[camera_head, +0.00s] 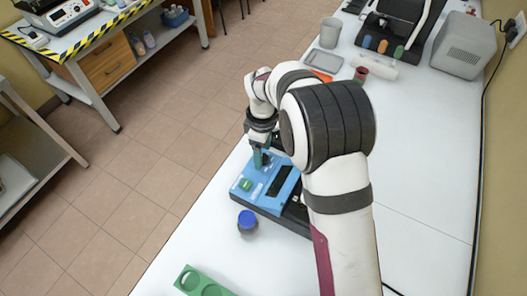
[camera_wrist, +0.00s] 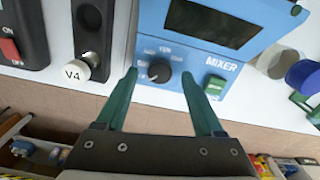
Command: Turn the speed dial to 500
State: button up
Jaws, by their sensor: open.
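The blue mixer (camera_head: 279,191) stands on the white bench, with a dark display and a green switch. In the wrist view the mixer front (camera_wrist: 217,62) shows a small dark speed dial (camera_wrist: 159,72) with printed marks around it, too small to read surely. A pale mark on the dial seems to point to the lower left. My gripper (camera_wrist: 160,74) is open, its two green fingers on either side of the dial in the picture. I cannot tell whether they touch it. In the head view my gripper (camera_head: 261,158) is at the mixer's far end and the dial is hidden.
A green switch (camera_wrist: 215,87) is just right of the right finger. A white knob labelled V4 (camera_wrist: 76,71) is to the left. A blue-capped jar (camera_head: 247,221) and a green rack (camera_head: 202,282) stand near the mixer. The bench right of my arm is mostly clear.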

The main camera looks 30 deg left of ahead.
jog(key=shift+f, duration=0.7)
grip_shut()
